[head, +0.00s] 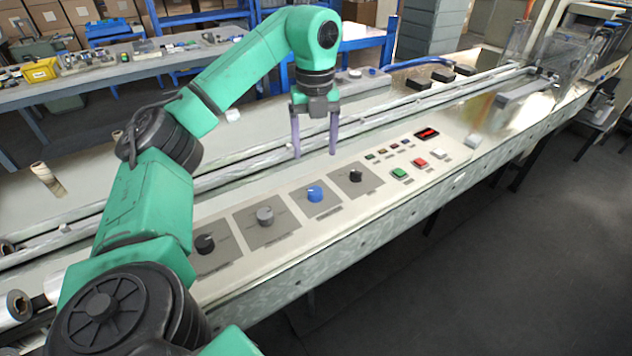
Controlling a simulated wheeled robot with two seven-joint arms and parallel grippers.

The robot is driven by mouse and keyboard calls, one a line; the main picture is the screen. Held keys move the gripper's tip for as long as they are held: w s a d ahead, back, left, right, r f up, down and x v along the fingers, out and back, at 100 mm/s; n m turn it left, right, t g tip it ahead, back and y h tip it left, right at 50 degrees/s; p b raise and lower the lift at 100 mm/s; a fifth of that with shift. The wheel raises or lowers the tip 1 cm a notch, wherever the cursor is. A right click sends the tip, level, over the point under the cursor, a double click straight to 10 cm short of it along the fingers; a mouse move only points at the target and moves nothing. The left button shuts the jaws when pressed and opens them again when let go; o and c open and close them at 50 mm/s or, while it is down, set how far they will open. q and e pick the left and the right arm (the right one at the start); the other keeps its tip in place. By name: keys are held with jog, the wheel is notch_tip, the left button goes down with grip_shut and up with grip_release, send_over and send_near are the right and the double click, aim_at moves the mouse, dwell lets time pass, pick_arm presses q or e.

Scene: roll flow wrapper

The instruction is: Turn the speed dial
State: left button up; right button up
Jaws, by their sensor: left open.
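The control panel (285,243) runs along the front of the machine. It carries a row of dials: a black dial (205,243) at the left, a grey dial (265,215), a blue dial (315,194) and another black dial (356,175). Their labels are too small to read, so I cannot tell which is the speed dial. My left gripper (315,154) is open and empty, pointing down above the rear edge of the panel, behind the blue dial and the right black dial. It appears apart from all the dials. My right gripper is not in view.
Right of the dials are a green button (399,173), a red button (420,162), a white button (439,153) and a red display (427,133). Metal rails (420,95) run behind the panel. A cluttered workbench (130,65) stands at the back left. The floor at right is clear.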

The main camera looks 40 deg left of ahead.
pick_arm(q)
send_over(315, 190)
jog(key=f, duration=0.3)
jog(key=s+f, duration=0.1)
jog(key=shift+d+f, duration=0.25)
jog(key=shift+f, duration=0.15)
jog(key=f, duration=0.3)
jog(key=w+f, duration=0.1)
jog(key=f, duration=0.1)
jog(key=shift+w+a, duration=0.1)
jog(key=shift+a, duration=0.3)
jog(key=shift+d+f, duration=0.15)
jog(key=shift+f, duration=0.75)
jog(key=shift+s, duration=0.2)
jog(key=shift+w+f, duration=0.1)
jog(key=shift+f, duration=0.05)
jog(key=c, duration=0.9)
grip_shut()
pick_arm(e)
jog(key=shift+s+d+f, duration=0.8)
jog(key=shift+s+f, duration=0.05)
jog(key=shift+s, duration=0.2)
